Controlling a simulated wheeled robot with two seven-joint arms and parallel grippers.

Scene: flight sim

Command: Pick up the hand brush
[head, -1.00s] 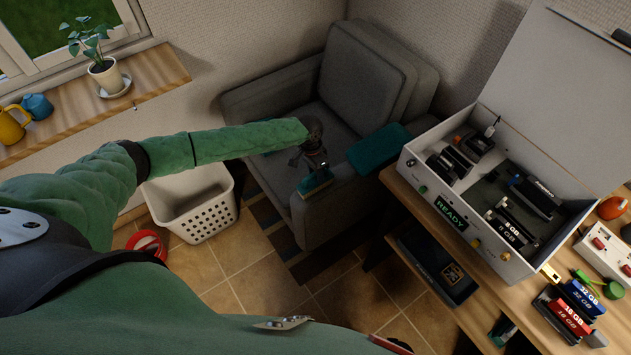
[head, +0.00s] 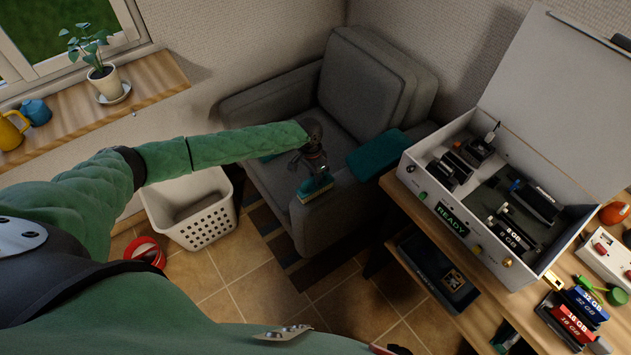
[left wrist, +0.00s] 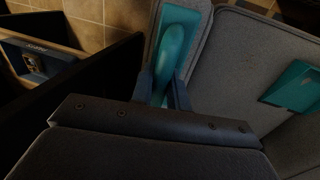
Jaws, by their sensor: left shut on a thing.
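The hand brush (head: 314,187) is teal with pale bristles and shows at the front arm of the grey armchair. In the left wrist view the teal brush (left wrist: 176,40) lies between the fingers. My left gripper (head: 316,172) reaches in from the left and is shut on the brush. In the left wrist view my left gripper (left wrist: 163,90) has a finger on each side of the handle. I cannot tell whether the brush still touches the armrest. My right gripper is not in view.
The grey armchair (head: 365,75) has a teal cushion (head: 378,155) on its right arm. A white laundry basket (head: 205,225) stands at left on the tiled floor. An open white case (head: 440,205) and a desk (head: 440,262) stand at right.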

